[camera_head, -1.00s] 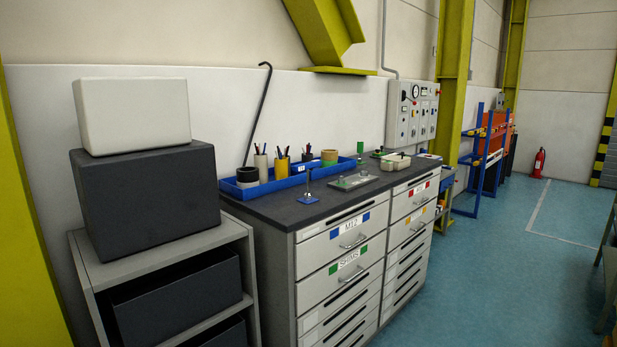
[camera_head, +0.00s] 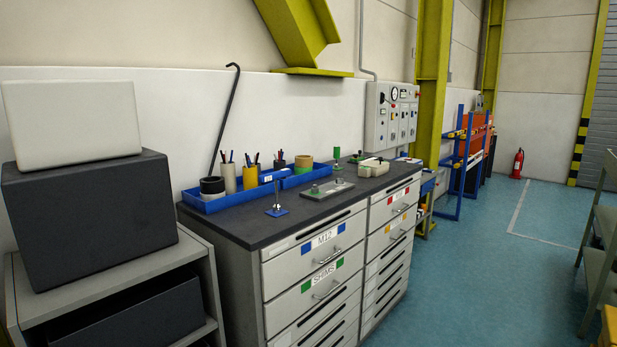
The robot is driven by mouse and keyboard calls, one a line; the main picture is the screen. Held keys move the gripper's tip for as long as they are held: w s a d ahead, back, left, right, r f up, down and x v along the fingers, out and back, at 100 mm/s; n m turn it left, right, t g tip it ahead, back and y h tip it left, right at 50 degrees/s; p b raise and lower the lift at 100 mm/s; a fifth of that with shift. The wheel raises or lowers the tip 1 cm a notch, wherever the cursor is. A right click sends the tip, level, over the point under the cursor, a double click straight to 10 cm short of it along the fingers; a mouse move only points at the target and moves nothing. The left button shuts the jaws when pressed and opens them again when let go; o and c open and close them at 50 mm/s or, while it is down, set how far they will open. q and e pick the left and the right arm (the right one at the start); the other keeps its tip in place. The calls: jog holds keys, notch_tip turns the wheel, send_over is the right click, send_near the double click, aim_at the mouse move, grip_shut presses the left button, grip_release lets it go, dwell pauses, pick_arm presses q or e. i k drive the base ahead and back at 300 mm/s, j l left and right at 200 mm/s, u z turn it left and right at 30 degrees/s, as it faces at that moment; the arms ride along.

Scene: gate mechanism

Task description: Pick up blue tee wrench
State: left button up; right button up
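A small upright metal piece with a blue square base (camera_head: 277,211) stands near the front edge of the dark worktop (camera_head: 236,228), left of a flat grey plate (camera_head: 327,189). It is the blue item most like a tee wrench, but it is too small to tell its exact shape. A similar upright green piece (camera_head: 337,154) stands farther back near the wall. Neither of my grippers shows in the head view.
A blue tray (camera_head: 212,206) with pen cups and tape rolls lines the wall. A pale box-like item (camera_head: 374,166) sits farther right. A shelf with a dark box (camera_head: 90,215) stands at left.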

aim_at(276, 208)
jog(key=i+l+z, duration=0.15)
jog(key=i+z, duration=0.2)
jog(key=i, duration=0.15)
jog(key=i+z, duration=0.35)
jog(key=i, duration=0.15)
